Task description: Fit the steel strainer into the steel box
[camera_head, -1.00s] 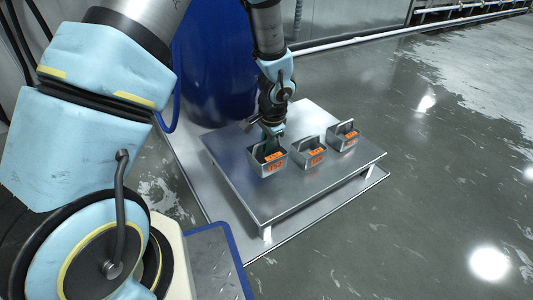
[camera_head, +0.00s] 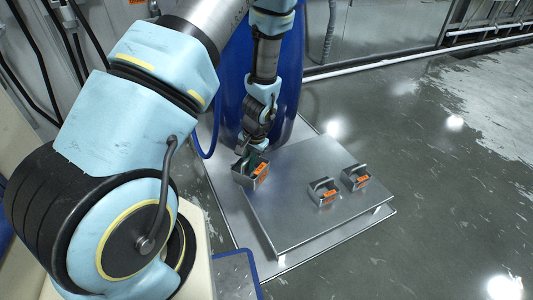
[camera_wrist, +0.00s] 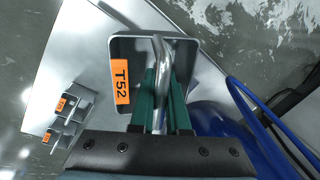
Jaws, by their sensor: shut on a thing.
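My gripper (camera_head: 254,153) is shut on the bent handle of a steel container labelled T52 (camera_head: 240,177). In the wrist view the green fingers (camera_wrist: 162,98) close around its round handle bar, and the container (camera_wrist: 190,45) has an orange T52 label. It appears raised at the left edge of the steel table (camera_head: 290,215). Two similar steel containers with handles and orange labels, a middle one (camera_head: 318,186) and a right one (camera_head: 350,173), stand on the table. I cannot tell which is the strainer and which the box, or whether one sits inside another.
A big blue drum (camera_head: 292,85) stands behind my gripper, with a blue hose (camera_head: 207,150) beside it. A steel base plate (camera_head: 218,185) lies under the table. The table's left and front parts are clear. Wet floor (camera_head: 440,180) is open to the right.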

